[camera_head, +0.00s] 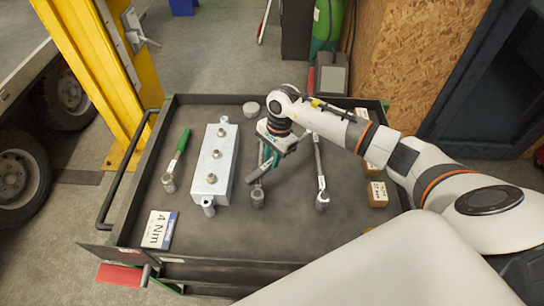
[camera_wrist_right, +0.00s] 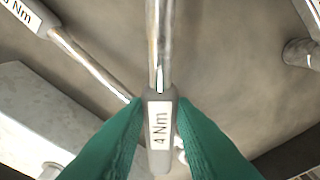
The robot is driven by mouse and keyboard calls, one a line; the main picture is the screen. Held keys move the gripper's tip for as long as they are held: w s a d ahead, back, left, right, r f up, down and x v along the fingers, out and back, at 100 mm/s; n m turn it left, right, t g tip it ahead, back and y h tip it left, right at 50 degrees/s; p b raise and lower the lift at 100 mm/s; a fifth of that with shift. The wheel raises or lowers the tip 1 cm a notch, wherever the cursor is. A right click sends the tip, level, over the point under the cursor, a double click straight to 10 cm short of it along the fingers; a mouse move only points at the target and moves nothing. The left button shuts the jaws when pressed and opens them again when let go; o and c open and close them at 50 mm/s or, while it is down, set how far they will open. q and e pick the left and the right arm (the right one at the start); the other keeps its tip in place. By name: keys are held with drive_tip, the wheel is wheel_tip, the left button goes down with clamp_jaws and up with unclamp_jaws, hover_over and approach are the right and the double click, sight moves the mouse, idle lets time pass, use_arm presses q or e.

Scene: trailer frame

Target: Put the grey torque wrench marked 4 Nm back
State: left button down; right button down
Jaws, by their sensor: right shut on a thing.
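My right gripper (camera_head: 268,163) is over the middle of the cart top, just right of the metal block. In the right wrist view its green fingers (camera_wrist_right: 160,112) are shut on the grey torque wrench (camera_wrist_right: 160,163), around the handle with the 4 Nm label facing the camera. The wrench's shaft runs away toward the top of that view. It appears held above the cart top, crossing over another wrench. In the head view it is mostly hidden by my gripper. A white card reading 4 Nm (camera_head: 158,231) lies at the cart's front left. My left gripper is out of view.
A metal block (camera_head: 213,165) with bolts stands left of my gripper. A green-handled wrench (camera_head: 177,160) lies left of it. Another wrench (camera_head: 320,170) lies to the right. Small boxes (camera_head: 377,194) are at the right edge. The cart's raised rim (camera_head: 225,98) surrounds everything. The front middle is clear.

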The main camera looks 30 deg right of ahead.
drive_tip(key=shift+f, duration=0.2)
drive_tip(key=c, duration=1.2)
unclamp_jaws()
drive_tip(key=shift+r, duration=0.1)
drive_tip(key=shift+r+p, duration=0.7)
drive_tip(key=shift+p, duration=0.1)
drive_tip(key=b+v, duration=0.2)
drive_tip(key=v, duration=0.9)
drive_tip(key=shift+r+b, duration=0.35)
drive_tip(key=shift+b, duration=0.05)
drive_tip(key=shift+s, duration=0.1)
